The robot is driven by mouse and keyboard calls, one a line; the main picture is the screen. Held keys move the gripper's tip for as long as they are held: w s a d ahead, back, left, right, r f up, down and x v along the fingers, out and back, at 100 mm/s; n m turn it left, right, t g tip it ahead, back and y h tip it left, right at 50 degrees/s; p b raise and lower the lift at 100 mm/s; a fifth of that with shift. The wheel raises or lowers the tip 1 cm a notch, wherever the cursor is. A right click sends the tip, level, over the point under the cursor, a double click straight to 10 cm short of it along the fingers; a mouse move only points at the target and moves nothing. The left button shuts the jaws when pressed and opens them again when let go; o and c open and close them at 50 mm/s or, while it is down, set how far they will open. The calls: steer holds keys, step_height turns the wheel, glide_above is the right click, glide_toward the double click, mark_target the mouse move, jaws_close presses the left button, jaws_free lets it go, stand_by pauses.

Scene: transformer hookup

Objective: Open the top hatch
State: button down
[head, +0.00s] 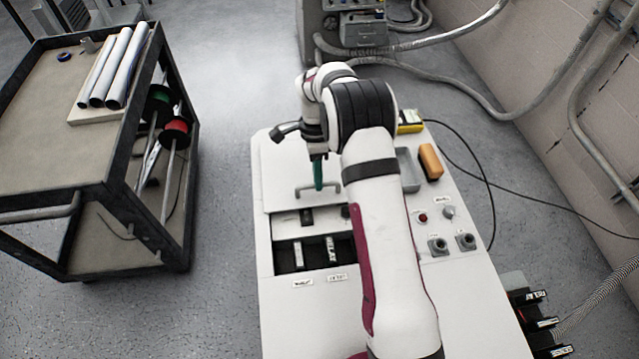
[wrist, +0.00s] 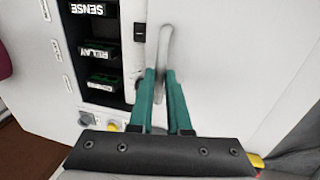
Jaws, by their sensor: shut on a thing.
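The top hatch (head: 280,183) is a flat white panel on top of the white cabinet, with a grey bar handle (head: 303,192) on it. In front of its near edge, a dark opening (head: 285,240) is uncovered, with labelled modules inside. My gripper (head: 319,185) points down at the handle with teal fingers. In the wrist view, the fingers (wrist: 161,75) are closed around the handle (wrist: 164,45), and the hatch (wrist: 225,50) fills the upper right. The opening with SENSE and RELAY modules (wrist: 97,50) lies to its left. My arm hides the right part of the opening in the head view.
Buttons and knobs (head: 437,243) sit on the cabinet's right side. A grey tray (head: 408,170), an orange block (head: 430,161) and a yellow-edged device (head: 409,122) lie behind them. A black cable runs off right. A cart (head: 60,130) stands left, across clear floor.

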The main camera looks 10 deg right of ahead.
steer(key=c, duration=0.9)
jaws_free()
steer(key=shift+o, duration=0.2)
steer(key=w+r, duration=0.3)
steer(key=r, duration=1.2)
steer(key=shift+r, duration=0.25)
